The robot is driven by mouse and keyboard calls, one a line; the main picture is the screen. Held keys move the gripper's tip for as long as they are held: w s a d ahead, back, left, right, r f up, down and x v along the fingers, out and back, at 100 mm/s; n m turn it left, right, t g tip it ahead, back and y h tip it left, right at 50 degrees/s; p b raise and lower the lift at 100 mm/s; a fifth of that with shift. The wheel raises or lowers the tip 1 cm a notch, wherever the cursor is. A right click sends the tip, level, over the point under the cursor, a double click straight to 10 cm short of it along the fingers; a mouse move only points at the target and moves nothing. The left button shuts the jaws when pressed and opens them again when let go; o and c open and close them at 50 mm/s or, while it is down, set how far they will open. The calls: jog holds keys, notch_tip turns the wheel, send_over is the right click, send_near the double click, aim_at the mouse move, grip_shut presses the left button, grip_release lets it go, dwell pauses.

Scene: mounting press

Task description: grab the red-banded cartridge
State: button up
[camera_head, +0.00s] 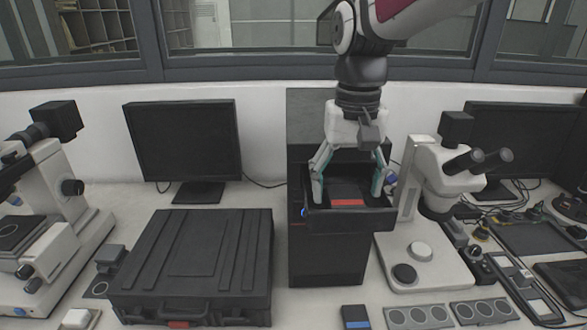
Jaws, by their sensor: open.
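The cartridge with a red band (348,203) sits in the open tray (350,222) at the front of the black mounting press (327,262). Mostly its red band and a dark top surface show. My gripper (347,194) points down over the tray from above, with its fingers spread wide, one to the left and one to the right of the cartridge. The jaws are open and hold nothing. Whether the fingertips touch the cartridge or the tray cannot be told from this view.
A black case (190,262) stands left of the press, and a white stereo microscope (427,235) stands close on its right. A blue-banded dark block (355,318) and grey plates with round wells (418,317) lie in front. Monitors stand behind.

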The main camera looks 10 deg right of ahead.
jog(key=shift+f, duration=0.6)
jog(key=c, duration=1.3)
jog(key=shift+r, duration=0.1)
